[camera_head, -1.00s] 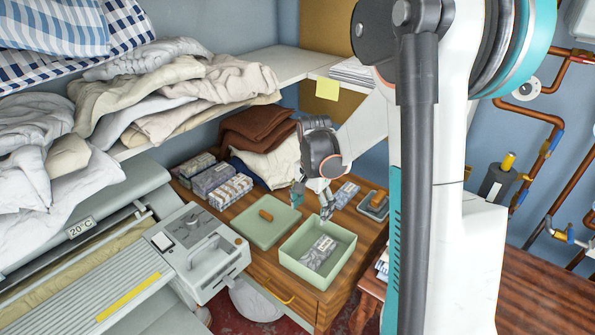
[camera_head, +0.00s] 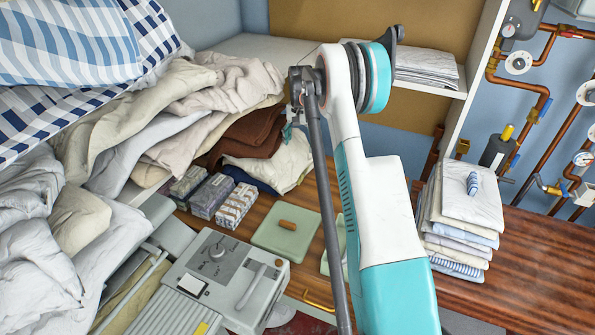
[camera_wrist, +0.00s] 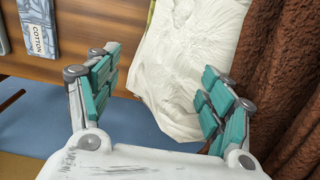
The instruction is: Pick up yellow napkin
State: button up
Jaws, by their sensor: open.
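No clearly yellow napkin shows in the head view. A cream-white cloth (camera_head: 278,165) lies beside a brown cloth (camera_head: 248,135) at the back left of the wooden tabletop. My gripper (camera_head: 291,130) is above these cloths, mostly hidden behind my arm. In the wrist view, my gripper (camera_wrist: 160,68) is open, with teal pads spread apart. The cream-white cloth (camera_wrist: 185,60) fills the space between and beyond the fingers; I cannot tell whether they touch it. The brown cloth (camera_wrist: 292,100) hangs at the right. A thin yellowish strip (camera_wrist: 152,12) shows at the top, beside the white cloth.
A folded linen stack (camera_head: 455,232) stands at the right. The ironer (camera_head: 225,270) is at front left, with crumpled linen (camera_head: 110,160) behind it.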

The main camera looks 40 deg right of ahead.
jog(key=b, duration=0.1)
send_over(301, 168)
jog(key=f, duration=0.6)
jog(key=shift+a+f, duration=0.1)
jog(key=shift+a, duration=0.15)
jog(key=shift+w+d+f+b, duration=0.15)
jog(key=shift+f+b, duration=0.5)
jog(key=shift+f, duration=0.7)
jog(key=shift+w+d+f+b, duration=0.15)
jog(key=shift+f+b, duration=0.45)
jog(key=shift+f, duration=0.75)
jog(key=shift+s, duration=0.15)
jog(key=shift+r, duration=0.1)
jog(key=shift+c, duration=0.3)
jog(key=c, duration=1)
